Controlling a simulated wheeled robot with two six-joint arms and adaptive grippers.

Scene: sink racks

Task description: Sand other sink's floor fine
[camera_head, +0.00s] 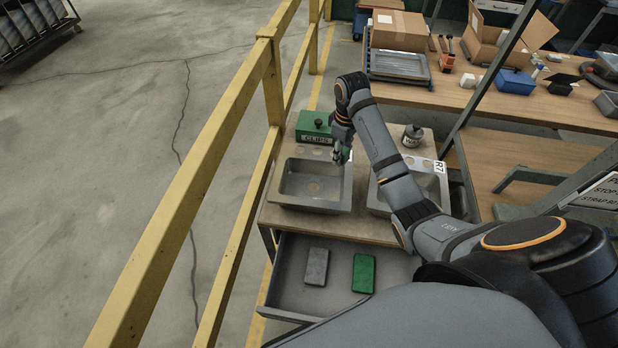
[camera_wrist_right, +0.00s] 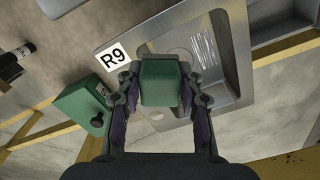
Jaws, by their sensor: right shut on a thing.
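My right gripper (camera_head: 341,152) is over the back right corner of the left sink (camera_head: 289,203). In the right wrist view the gripper (camera_wrist_right: 160,88) is shut on a green block (camera_wrist_right: 158,82), held above the sink rim. That sink (camera_wrist_right: 235,92) has an R9 label (camera_wrist_right: 112,57) on its rim and pale scratch lines (camera_wrist_right: 204,47) on its floor. The right sink (camera_head: 438,188), labelled R7, is partly hidden by my right arm. Below the sinks, an open drawer (camera_head: 335,300) holds a grey block (camera_head: 316,267) and another green block (camera_head: 363,273). My left gripper is not in view.
A green box (camera_head: 313,125) marked CLIPS stands behind the left sink, close to my gripper. A yellow railing (camera_head: 205,165) runs along the left side. The workbench behind carries boxes and tools.

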